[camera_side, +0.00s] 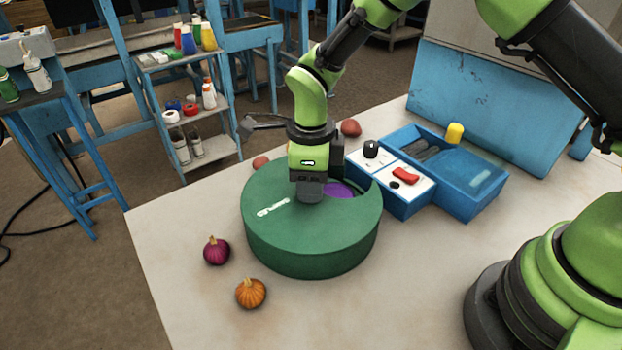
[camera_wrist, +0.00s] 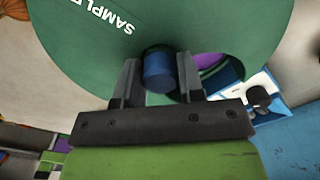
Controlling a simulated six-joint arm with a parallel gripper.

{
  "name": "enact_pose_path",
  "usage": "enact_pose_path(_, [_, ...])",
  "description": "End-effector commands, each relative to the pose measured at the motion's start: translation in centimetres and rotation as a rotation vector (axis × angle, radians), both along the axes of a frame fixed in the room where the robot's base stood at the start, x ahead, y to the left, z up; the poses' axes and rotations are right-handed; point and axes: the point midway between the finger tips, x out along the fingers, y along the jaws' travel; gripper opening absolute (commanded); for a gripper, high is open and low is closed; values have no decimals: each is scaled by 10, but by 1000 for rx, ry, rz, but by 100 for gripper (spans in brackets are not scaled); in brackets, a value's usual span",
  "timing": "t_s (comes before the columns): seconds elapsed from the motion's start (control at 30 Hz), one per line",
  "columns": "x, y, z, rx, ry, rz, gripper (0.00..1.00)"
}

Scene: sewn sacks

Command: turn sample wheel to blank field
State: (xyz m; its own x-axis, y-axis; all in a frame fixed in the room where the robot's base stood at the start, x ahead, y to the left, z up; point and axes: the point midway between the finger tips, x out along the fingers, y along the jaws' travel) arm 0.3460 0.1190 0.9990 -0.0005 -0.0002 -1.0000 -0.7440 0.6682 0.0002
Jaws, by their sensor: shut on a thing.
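The sample wheel is a round green drum (camera_side: 300,245) with white lettering on top, standing on the table. Its green top also fills much of the wrist view (camera_wrist: 80,60). A window in the top shows a purple field (camera_side: 341,190), which also shows in the wrist view (camera_wrist: 209,61). A blue knob (camera_wrist: 158,70) stands at the middle of the top. My gripper (camera_wrist: 160,85) is over the wheel, its fingers on either side of the knob and shut on it. In the side view my gripper (camera_side: 309,190) hides the knob and part of the window.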

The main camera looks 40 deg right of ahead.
Motion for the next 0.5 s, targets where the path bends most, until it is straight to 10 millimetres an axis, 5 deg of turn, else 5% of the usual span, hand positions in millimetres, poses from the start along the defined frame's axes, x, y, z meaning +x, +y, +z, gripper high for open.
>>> enact_pose_path(0.5, [1,1,1,2,-2,-257,0])
